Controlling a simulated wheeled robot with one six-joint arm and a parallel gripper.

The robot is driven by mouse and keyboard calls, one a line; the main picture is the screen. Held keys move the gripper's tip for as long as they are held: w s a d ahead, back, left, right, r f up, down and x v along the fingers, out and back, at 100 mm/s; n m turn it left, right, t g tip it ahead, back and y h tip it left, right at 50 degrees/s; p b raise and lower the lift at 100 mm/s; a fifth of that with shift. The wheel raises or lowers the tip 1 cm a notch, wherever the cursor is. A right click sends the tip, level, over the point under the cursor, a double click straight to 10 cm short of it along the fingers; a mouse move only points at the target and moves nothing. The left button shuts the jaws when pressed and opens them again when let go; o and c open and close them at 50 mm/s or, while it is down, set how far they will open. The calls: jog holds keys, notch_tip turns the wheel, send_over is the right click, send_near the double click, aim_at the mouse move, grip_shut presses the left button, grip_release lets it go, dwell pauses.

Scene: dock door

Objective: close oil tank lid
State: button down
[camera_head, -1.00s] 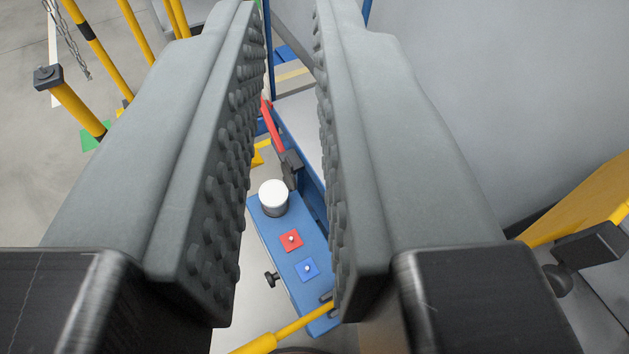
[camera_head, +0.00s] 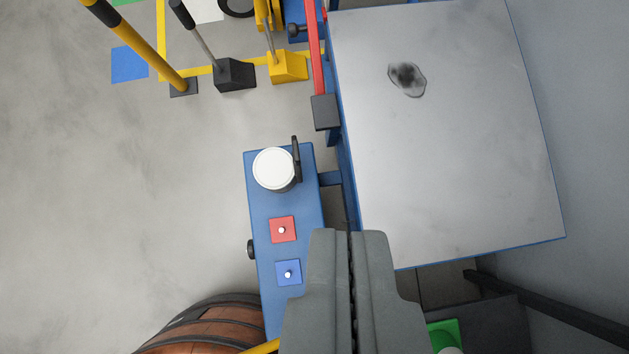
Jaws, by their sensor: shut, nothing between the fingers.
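A long blue unit (camera_head: 260,215) runs down the middle of the view. On its far end is a round white-topped cylinder (camera_head: 273,168) with a dark upright bar (camera_head: 296,158) at its right side. I cannot tell whether the white top is the oil tank lid, or whether it is seated. My gripper (camera_head: 350,235) is at the bottom centre, fingers together and empty. In the picture it is below and to the right of the cylinder, clear of it, and covers the lower right part of the blue unit.
Red (camera_head: 283,229) and blue (camera_head: 288,272) squares with small knobs are on the blue unit. A grey-topped table (camera_head: 450,150) with a dark stain stands at right. A wooden barrel (camera_head: 205,325) is bottom left. The left floor is open.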

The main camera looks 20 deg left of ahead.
aim_at(296, 158)
jog(key=w+d+f+n+g+y, duration=0.1)
jog(key=w+d+f+g+y, duration=0.15)
jog(key=f, duration=0.35)
jog(key=w+d+f+n+g+y, duration=0.1)
jog(key=w+d+f, duration=0.1)
jog(key=w+f, duration=0.35)
jog(key=w+d+f+n+g+y, duration=0.1)
jog(key=w+d+f+g+y, duration=0.1)
jog(key=f, duration=0.6)
jog(key=a+f, duration=0.7)
jog(key=a, duration=0.2)
jog(key=shift+s+a, duration=0.3)
jog(key=shift+s, duration=0.1)
jog(key=shift+a, duration=0.15)
